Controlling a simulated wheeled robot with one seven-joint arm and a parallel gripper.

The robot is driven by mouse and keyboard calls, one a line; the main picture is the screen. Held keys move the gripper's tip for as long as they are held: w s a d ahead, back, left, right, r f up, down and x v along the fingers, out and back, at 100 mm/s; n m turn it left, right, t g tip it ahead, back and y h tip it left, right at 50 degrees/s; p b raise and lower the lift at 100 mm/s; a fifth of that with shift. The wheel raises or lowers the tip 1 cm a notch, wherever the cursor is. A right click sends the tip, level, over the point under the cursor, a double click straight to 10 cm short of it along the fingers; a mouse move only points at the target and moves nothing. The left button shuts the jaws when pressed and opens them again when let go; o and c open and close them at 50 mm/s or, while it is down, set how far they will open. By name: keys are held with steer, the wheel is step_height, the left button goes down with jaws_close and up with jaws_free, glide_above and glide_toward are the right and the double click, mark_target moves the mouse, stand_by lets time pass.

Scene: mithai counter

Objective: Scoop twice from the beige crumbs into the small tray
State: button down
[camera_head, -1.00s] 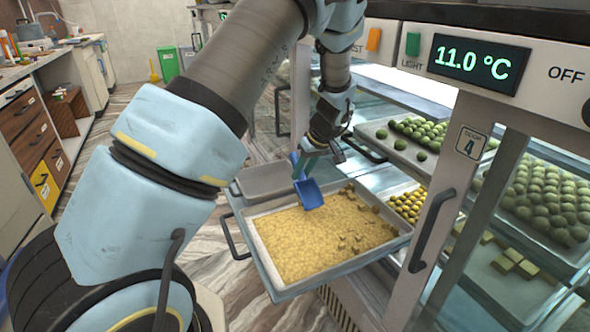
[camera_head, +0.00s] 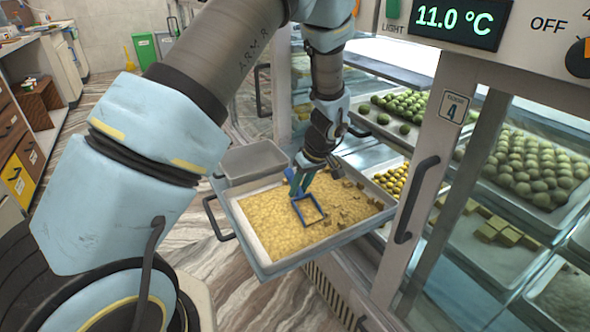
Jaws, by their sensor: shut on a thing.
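The beige crumbs (camera_head: 268,222) fill a wide metal tray (camera_head: 262,262) that sticks out from the counter. My gripper (camera_head: 301,176) is over the back part of this tray, shut on the green-blue handle of a blue scoop (camera_head: 297,209). The scoop's blue rim is at the crumb surface, and its inside looks crumb-coloured. I cannot tell how full it is or how deep it sits. The small grey tray (camera_head: 254,162) is at the back left edge of the crumb tray, and its visible inside looks empty.
Several darker chunks (camera_head: 352,190) lie in the crumb tray's right side. Trays of green balls (camera_head: 405,105) and yellow balls (camera_head: 392,180) sit on the counter shelves to the right. A door frame with a dark handle (camera_head: 416,200) stands close to the crumb tray's right.

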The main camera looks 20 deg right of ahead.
steer(key=shift+s+f+g+p, duration=0.2)
steer(key=shift+s+g+p, duration=0.45)
steer(key=shift+p, duration=0.3)
steer(key=shift+f+g+p, duration=0.6)
steer(key=shift+f+g, duration=0.15)
steer(key=shift+f, duration=0.15)
steer(key=shift+d+f+g+h+p, duration=0.15)
steer(key=shift+g+h+p, duration=0.15)
steer(key=shift+g+h, duration=0.1)
steer(key=r+p, duration=0.2)
steer(key=r, duration=0.1)
steer(key=w+r+p, duration=0.1)
steer(key=r+p, duration=0.1)
steer(key=r, duration=0.2)
steer(key=w+r+p, duration=0.1)
steer(key=r+p, duration=0.2)
steer(key=r, duration=0.1)
steer(key=shift+w+a, duration=0.2)
steer(key=shift+a, duration=0.05)
